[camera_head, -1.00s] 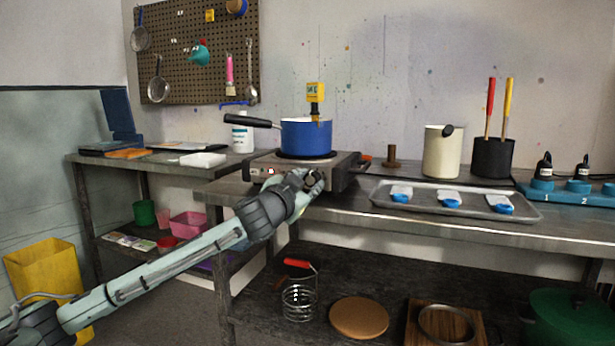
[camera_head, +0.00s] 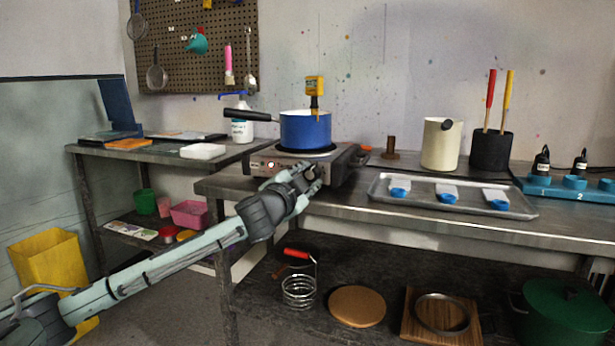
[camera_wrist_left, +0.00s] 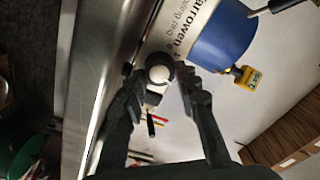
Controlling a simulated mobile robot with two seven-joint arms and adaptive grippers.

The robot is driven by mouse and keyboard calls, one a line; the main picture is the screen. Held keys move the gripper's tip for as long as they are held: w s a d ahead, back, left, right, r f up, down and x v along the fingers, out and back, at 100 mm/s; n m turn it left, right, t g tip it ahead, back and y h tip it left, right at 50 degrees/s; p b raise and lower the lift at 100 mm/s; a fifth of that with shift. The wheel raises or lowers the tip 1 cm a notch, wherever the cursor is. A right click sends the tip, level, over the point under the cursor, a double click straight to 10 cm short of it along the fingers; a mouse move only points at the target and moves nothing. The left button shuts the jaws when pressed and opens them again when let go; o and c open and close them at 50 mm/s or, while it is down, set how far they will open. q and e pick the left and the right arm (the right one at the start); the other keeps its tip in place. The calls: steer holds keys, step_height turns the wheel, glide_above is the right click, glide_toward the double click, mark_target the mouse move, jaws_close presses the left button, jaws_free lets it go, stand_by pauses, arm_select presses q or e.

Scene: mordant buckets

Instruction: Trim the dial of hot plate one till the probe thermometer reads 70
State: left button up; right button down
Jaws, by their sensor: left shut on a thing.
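The hot plate (camera_head: 300,163) stands on the bench with a blue pot (camera_head: 305,130) on top. The yellow probe thermometer (camera_head: 314,86) stands upright at the pot, and it also shows in the left wrist view (camera_wrist_left: 248,77). Its reading is too small to make out. My left gripper (camera_head: 315,172) is at the right part of the hot plate's front. In the left wrist view its fingers (camera_wrist_left: 160,85) are shut on a round pale-faced dial (camera_wrist_left: 159,73). The fingers and wrist hide the dial in the head view. My right gripper is not in view.
A metal tray (camera_head: 420,205) with blue-and-white pieces lies right of the hot plate. A cream jug (camera_head: 441,146) and a black pot with tool handles (camera_head: 491,151) stand behind it. The pot's black handle (camera_head: 238,115) points left, near a white bottle (camera_head: 242,131).

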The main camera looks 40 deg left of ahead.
arm_select(q)
steer(key=o, duration=1.2)
steer(key=shift+c, duration=0.2)
steer(key=v, duration=1.2)
steer(key=shift+f, duration=0.1)
